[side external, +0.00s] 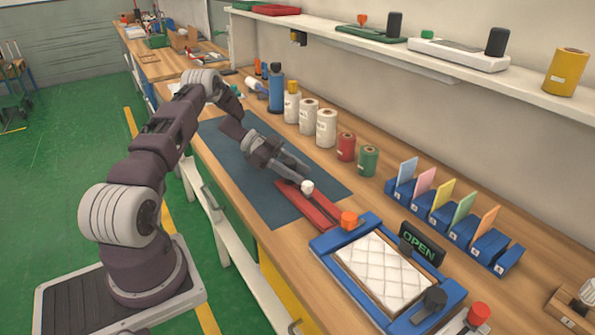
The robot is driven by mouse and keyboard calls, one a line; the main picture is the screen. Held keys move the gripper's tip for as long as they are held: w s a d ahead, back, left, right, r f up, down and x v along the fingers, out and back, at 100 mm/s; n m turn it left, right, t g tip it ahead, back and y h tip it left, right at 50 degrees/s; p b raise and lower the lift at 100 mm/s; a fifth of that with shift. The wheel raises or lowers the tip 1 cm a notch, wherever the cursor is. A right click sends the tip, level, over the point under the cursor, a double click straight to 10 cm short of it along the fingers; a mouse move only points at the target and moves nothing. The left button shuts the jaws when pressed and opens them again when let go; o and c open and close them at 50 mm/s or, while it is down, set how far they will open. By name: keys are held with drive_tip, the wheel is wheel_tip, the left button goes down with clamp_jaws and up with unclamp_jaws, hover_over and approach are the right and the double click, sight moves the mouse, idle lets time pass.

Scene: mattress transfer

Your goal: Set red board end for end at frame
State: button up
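The red board (316,209) lies on the dark blue-grey mat, its near end close to the blue frame (335,238). A white knob (307,187) shows at the board, towards its far end. My gripper (297,172) is over the mat, just above the board's far end and close to the white knob. I cannot tell whether its fingers touch anything or how far apart they are. The blue frame holds a white quilted mattress (381,270).
The dark mat (228,160) is mostly bare. Behind it stand bottles and rolls, including a red roll (346,146) and a green roll (368,160). An OPEN sign (419,243) stands behind the frame. Blue holders (441,218) with coloured cards line the right. A shelf (460,70) overhangs the bench.

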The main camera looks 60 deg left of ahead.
drive_tip(key=o, duration=0.4)
drive_tip(key=shift+r, duration=0.15)
